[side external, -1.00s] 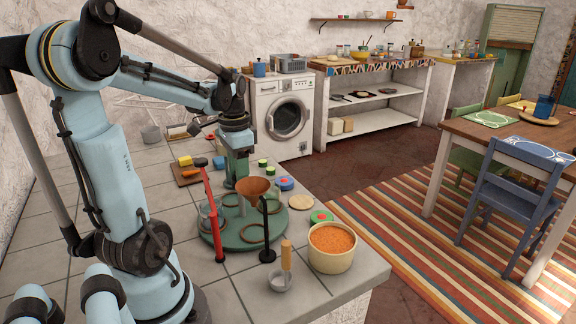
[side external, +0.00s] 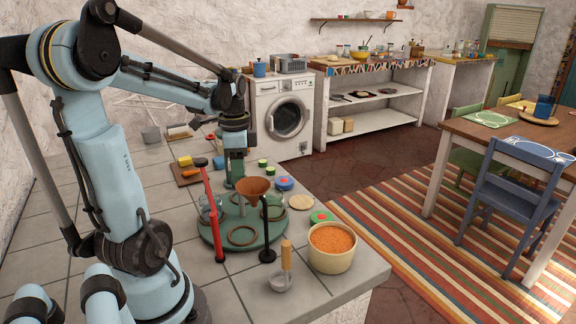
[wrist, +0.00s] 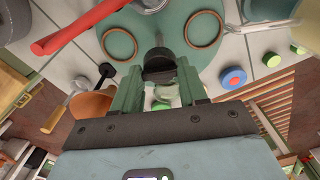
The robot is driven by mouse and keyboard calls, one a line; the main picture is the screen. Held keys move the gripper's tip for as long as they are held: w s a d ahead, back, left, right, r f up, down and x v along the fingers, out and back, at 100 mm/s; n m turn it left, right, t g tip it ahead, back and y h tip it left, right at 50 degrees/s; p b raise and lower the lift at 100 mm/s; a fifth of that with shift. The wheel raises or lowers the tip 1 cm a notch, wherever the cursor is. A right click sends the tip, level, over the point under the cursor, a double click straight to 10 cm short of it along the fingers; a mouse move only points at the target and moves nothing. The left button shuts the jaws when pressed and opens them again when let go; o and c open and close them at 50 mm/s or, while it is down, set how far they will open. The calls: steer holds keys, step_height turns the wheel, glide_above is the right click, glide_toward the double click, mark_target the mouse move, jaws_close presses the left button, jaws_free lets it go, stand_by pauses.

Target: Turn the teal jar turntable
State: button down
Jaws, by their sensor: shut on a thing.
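The teal turntable (side external: 220,238) is a round disc on the tiled counter, with brown rings (side external: 241,236) set on top. It fills the upper middle of the wrist view (wrist: 165,17). A glass jar (side external: 209,210) stands at its left side, partly behind a red stand. My gripper (wrist: 158,80) points down at the turntable's far side and also shows in the side view (side external: 235,178). Its fingers are shut on a dark knob (wrist: 158,63) at the disc's edge. The knob's lower part is hidden between the fingers.
A bowl of orange grains (side external: 331,240) and a wooden-handled scoop (side external: 285,262) stand in front. Coloured lids (side external: 284,183) lie to the right.

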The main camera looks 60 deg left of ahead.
steer(key=shift+m, duration=6.8)
steer(key=c, duration=0.9)
jaws_free()
steer(key=shift+r, duration=0.15)
step_height(320, 180, up, 12)
steer(key=shift+f, duration=0.1)
